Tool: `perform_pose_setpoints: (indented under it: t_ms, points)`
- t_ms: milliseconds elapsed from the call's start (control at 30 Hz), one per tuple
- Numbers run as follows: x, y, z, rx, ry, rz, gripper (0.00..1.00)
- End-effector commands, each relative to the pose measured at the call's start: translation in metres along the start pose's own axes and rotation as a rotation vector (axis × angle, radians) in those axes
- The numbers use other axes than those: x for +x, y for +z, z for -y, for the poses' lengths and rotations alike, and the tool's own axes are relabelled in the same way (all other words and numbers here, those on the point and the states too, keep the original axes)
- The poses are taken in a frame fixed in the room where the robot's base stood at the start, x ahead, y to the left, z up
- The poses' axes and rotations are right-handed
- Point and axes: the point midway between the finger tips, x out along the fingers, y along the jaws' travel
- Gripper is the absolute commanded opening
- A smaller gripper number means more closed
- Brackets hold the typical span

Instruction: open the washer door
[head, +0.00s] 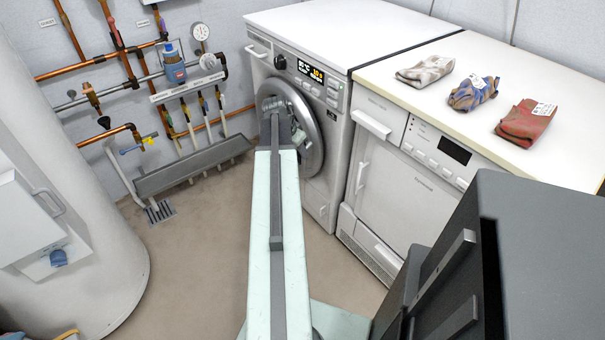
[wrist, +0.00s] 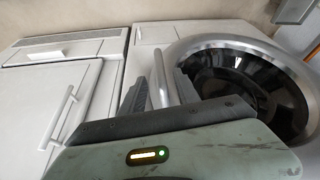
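The white washer (head: 331,112) stands against the back wall. Its round door, with a silver ring (head: 318,150) and dark glass, looks shut against the front; my arm covers part of it. In the wrist view the silver ring (wrist: 222,45) and dark glass fill the right side. A silver bar handle (wrist: 157,78) stands beside the ring. My gripper (wrist: 160,82) has one dark finger on each side of this handle, with a small gap at the left finger. It looks open around the handle. In the head view the fingertips are hard to make out in front of the door.
A second white appliance (head: 408,185) stands right of the washer, with several folded socks on its top. A white tank (head: 70,190) stands at the left. Pipes and a grey trough (head: 195,165) line the back wall. A dark box (head: 540,260) fills the lower right. Floor (head: 200,250) is clear left of my arm.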

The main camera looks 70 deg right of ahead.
Motion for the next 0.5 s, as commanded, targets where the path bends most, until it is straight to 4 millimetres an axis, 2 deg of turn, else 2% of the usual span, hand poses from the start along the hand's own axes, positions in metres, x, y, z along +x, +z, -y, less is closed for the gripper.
perform_pose_setpoints:
  t_ms: [133, 233, 500]
  points:
    - [0.001, 0.000, 0.000, 0.000, 0.000, 0.000, 0.38]
    - [0.011, 0.001, 0.001, 0.000, 0.000, 0.000, 0.38]
    - [0.059, 0.003, 0.001, -0.002, -0.001, 0.001, 0.38]
